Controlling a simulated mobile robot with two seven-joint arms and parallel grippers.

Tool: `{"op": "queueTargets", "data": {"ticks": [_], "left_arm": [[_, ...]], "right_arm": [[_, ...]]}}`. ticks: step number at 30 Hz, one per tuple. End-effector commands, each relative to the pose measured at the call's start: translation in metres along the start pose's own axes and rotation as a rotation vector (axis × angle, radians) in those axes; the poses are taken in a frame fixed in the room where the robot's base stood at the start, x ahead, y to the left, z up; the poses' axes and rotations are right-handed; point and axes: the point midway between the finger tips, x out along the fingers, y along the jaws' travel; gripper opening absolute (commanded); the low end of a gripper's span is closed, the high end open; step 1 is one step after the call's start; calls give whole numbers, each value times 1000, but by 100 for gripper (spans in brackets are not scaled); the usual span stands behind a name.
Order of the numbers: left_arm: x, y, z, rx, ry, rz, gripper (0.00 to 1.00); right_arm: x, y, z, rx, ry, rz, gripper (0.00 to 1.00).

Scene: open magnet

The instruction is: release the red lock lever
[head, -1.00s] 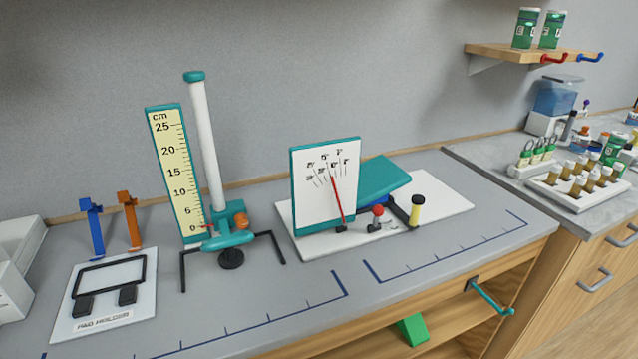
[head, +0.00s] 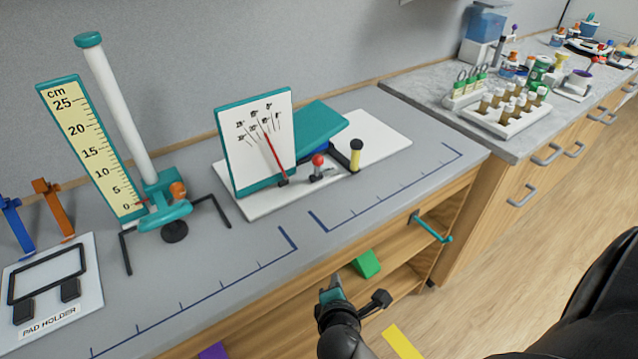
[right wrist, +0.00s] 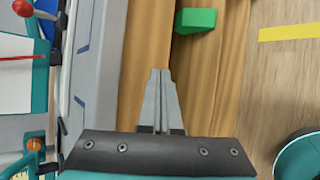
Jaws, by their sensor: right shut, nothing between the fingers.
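The red lock lever (head: 318,160) is a small red knob on a short metal stem. My right gripper (head: 331,287) is in front of the bench edge, well apart from the lever, towards the camera. Its fingers (right wrist: 160,75) are together and empty in the right wrist view. My left gripper is not in view.
A black post with a yellow grip (head: 355,155) stands right of the lever. A height gauge (head: 125,130) and pad holder (head: 52,285) stand at the left. A teal handle (head: 432,228) sticks out from the bench front. A green wedge (head: 367,264) lies on the shelf below.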

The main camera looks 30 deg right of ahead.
Motion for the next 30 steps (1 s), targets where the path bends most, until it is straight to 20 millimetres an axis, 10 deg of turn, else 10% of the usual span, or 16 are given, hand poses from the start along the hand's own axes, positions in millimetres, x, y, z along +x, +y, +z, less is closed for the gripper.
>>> {"op": "queueTargets", "data": {"ticks": [5, 15, 30], "left_arm": [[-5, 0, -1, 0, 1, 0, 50], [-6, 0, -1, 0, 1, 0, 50], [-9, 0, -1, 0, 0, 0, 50]], "right_arm": [[-25, 56, 42, -122, -133, 97, 0], [-37, 125, 38, -869, -360, 302, 0], [-23, 163, 36, -1169, -473, 351, 0]]}}
